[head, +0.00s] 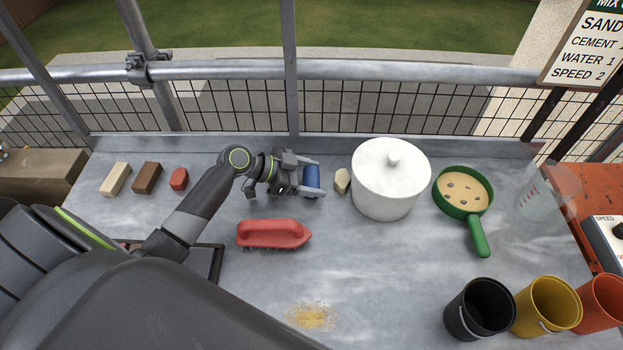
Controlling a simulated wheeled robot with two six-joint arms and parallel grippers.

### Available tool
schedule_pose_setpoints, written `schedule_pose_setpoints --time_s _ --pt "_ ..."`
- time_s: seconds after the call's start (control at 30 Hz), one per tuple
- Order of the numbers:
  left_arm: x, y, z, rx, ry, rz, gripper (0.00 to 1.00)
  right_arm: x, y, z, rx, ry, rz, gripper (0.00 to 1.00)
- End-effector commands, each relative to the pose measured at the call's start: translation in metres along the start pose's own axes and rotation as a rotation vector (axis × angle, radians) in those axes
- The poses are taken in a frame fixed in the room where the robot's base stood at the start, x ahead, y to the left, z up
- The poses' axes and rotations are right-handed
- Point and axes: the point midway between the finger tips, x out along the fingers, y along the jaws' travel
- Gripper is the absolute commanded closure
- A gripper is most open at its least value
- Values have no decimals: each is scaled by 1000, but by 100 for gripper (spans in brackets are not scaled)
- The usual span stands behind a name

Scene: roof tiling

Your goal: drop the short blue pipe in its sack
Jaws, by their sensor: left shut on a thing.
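My left gripper (304,176) is at the middle of the bench, left of the white lidded pot. It is shut on the short blue pipe (313,179), which shows as a blue cylinder between the fingers. I cannot tell whether the pipe touches the bench. No sack can be made out; my left arm covers much of the front left. My right gripper is not in view.
A beige block (342,181) and white pot (391,178) stand right of the gripper. A red brush (273,234) lies in front. A green sieve (464,194), clear jug (538,203) and black bucket (480,308) are further right. A dark metal frame (217,262) is partly hidden.

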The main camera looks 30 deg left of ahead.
Motion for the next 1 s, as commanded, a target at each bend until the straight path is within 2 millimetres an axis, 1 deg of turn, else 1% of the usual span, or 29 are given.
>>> schedule_pose_setpoints --time_s 0.17,0.33,0.5,0.67,1.0 --pt "-13 -1 -24 7 1 -2 50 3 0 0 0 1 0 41" --pt "-30 -1 -55 8 2 -2 50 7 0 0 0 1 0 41" --pt "-42 0 -77 5 0 -1 50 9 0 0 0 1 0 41" --pt "-46 0 -84 1 0 0 50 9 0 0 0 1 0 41" --pt "-46 0 -85 0 0 0 50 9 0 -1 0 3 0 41"
